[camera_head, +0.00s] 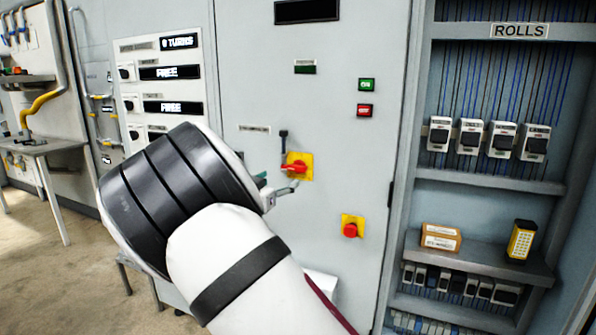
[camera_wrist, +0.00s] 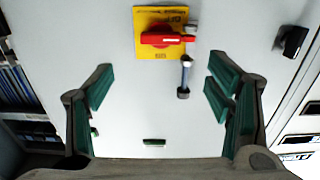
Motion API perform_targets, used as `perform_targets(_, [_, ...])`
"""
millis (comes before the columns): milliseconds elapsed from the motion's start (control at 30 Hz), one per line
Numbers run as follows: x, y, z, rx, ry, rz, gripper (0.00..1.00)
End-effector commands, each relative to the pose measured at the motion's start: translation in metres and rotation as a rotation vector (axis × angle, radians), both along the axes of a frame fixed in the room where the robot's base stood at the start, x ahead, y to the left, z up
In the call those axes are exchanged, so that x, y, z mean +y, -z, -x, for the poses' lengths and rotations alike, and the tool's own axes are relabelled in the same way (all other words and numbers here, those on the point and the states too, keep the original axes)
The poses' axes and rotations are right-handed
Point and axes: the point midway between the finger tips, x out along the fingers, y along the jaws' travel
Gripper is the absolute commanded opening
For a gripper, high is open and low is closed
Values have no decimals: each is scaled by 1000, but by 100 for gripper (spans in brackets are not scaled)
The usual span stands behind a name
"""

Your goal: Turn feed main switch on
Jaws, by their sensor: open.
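The red rotary switch handle (camera_head: 294,167) sits on a yellow square plate (camera_head: 306,159) on the grey cabinet door, with the handle lying horizontal. In the wrist view the red handle (camera_wrist: 165,39) and yellow plate (camera_wrist: 147,16) appear upside down, at the top centre beyond the fingertips. My gripper (camera_wrist: 160,82) is open and empty, its green-padded fingers spread wide, facing the door. In the head view my gripper (camera_head: 272,190) is at the lower left of the switch, mostly hidden behind my arm. I see no contact with the handle.
A small dark lever (camera_head: 284,140) hangs close to the switch plate; it also shows in the wrist view (camera_wrist: 184,78). A red button on yellow (camera_head: 350,229) is lower right. Green (camera_head: 366,84) and red (camera_head: 365,110) buttons are above right. Shelves (camera_head: 485,180) stand at right.

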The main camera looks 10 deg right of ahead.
Motion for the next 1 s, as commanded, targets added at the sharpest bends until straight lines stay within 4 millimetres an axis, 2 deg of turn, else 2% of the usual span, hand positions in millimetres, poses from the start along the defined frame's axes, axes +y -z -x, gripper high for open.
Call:
perform_targets(300, [-38, 1, -50, 0, 2, 1, 73])
perform_targets(533, [-60, 1, -81, 0, -1, 0, 73])
perform_targets(733, [-69, 1, -96, 2, -2, -1, 73])
perform_targets(1000, [-72, 0, -98, 3, -2, -1, 73])
